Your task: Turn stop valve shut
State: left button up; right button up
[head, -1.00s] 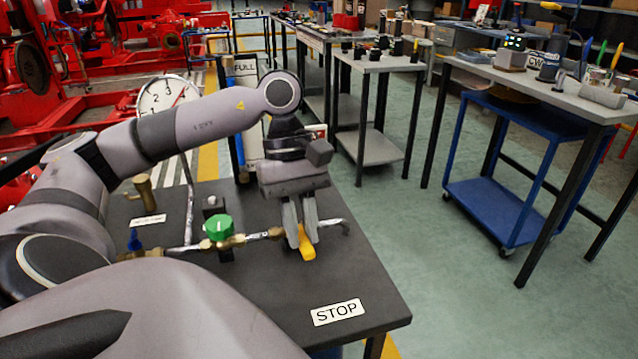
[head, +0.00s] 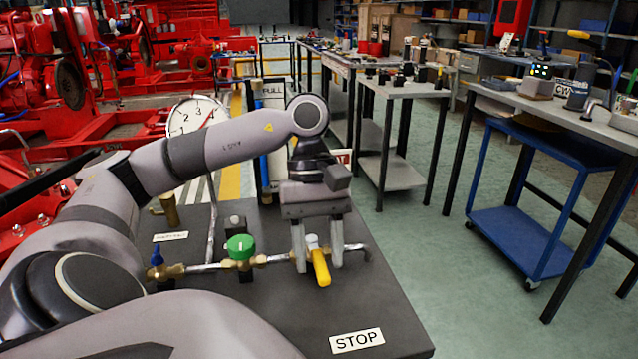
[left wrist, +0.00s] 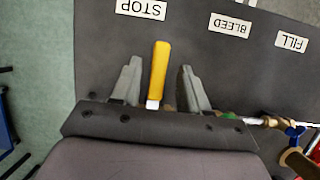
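The stop valve has a yellow lever (head: 321,268) on the brass and steel pipe, near the STOP label (head: 356,341). The lever lies across the pipe and points toward the bench's front edge. My left gripper (head: 319,262) is over the valve with its fingers spread, one on each side of the lever. In the left wrist view the yellow lever (left wrist: 158,70) lies between the fingers of my left gripper (left wrist: 160,66), with a visible gap on both sides. The valve body is partly hidden by the gripper. My right gripper is not in view.
A green knob (head: 240,246) and a blue-handled valve (head: 157,257) sit on the same pipe to the left. A gauge (head: 196,117) stands behind. The dark bench top (head: 375,295) is clear right of the valve. A blue cart (head: 520,240) stands farther right.

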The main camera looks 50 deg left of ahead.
aim_at(316, 248)
pick_arm(q)
jog(key=shift+p+v, duration=0.85)
jog(key=shift+v, duration=2.75)
